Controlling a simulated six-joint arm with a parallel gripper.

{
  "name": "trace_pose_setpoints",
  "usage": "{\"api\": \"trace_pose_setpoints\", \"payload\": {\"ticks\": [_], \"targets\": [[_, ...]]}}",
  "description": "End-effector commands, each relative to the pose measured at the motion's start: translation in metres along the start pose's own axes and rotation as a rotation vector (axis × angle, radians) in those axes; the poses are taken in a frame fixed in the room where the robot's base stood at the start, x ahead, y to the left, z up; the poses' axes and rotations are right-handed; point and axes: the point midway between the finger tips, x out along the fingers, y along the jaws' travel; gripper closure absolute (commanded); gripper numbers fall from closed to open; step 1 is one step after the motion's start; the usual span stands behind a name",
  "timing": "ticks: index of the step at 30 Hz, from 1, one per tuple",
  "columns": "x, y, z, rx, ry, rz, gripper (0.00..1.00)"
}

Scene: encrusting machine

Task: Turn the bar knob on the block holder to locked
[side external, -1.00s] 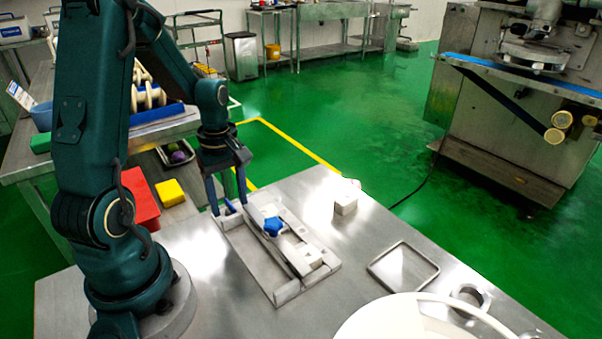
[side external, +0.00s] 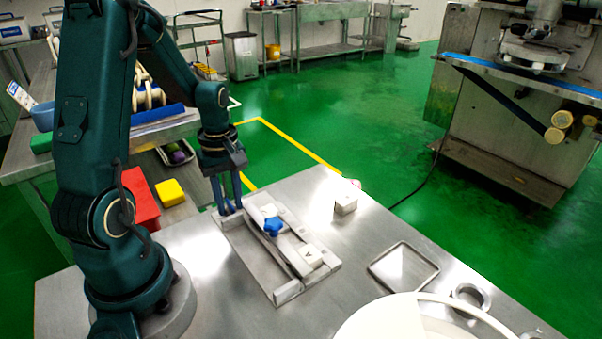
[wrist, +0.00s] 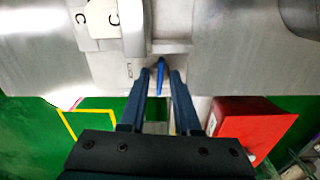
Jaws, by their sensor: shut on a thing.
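The block holder (side external: 289,292) is a pale grey base with raised rails on the metal table. A blue star-shaped knob (side external: 273,227) stands near its middle. My gripper (side external: 230,208) points down at the holder's far left end. In the wrist view its fingers (wrist: 161,82) are closed on the blue bar knob (wrist: 161,72), one on each side. The fingers mostly hide the bar knob in the side view.
A red bin (side external: 140,199) and a yellow block (side external: 170,192) lie beyond the table's left edge.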

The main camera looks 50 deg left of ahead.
Motion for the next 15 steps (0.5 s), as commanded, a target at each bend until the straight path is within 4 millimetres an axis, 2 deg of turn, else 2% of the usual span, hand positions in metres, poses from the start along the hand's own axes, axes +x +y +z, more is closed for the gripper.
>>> {"api": "trace_pose_setpoints", "payload": {"ticks": [15], "targets": [[-0.0008, -0.0004, 0.0005, 0.448, -0.002, -0.001, 1.00]]}}
